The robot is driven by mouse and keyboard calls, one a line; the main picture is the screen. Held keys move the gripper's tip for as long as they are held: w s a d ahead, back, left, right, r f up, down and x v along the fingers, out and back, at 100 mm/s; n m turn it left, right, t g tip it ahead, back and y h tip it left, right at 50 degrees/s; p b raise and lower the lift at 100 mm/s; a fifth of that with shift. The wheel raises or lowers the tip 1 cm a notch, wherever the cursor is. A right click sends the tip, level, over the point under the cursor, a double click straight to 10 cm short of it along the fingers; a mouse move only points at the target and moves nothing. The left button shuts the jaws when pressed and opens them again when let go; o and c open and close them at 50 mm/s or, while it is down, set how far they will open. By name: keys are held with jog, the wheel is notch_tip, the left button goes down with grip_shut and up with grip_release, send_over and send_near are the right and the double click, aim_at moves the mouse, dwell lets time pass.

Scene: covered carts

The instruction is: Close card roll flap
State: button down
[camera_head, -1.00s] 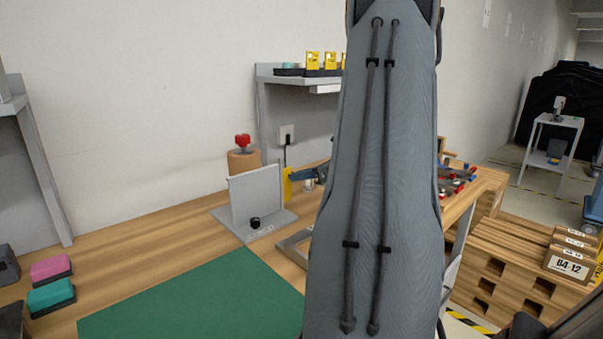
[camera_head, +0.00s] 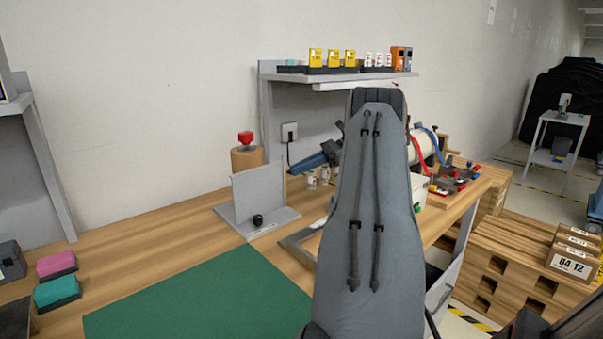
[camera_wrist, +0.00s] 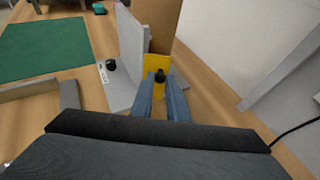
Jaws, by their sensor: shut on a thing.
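In the wrist view my gripper's two blue fingers (camera_wrist: 161,98) are shut on a black knob (camera_wrist: 160,76) in front of a yellow flap (camera_wrist: 155,68). The flap is low beside the tall brown card roll (camera_wrist: 157,28) and the grey upright panel (camera_wrist: 131,45). In the head view the brown roll (camera_head: 246,161) stands behind the grey stand (camera_head: 257,192), with a red piece (camera_head: 245,137) above it. My blue gripper (camera_head: 298,168) reaches left toward the roll. I cannot make out the yellow flap or its knob in the head view.
A second black knob (camera_head: 257,220) sits on the stand's base. A green mat (camera_head: 200,296) covers the bench front. A metal frame (camera_head: 297,246) lies right of the stand. A loaded shelf (camera_head: 340,82) hangs above. The wall and socket (camera_head: 289,131) are close behind.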

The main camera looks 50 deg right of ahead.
jog(key=shift+w+f+n+g+y+b, duration=0.1)
jog(key=shift+w+n+g+y+b, duration=0.3)
jog(key=shift+n+g+b, duration=0.2)
dwell(0.4)
jog(key=c, duration=1.7)
grip_release()
jog(key=shift+w+a+n, duration=0.1)
jog(key=shift+a+n, duration=0.05)
jog(key=shift+n, duration=0.15)
jog(key=shift+r, duration=5.1)
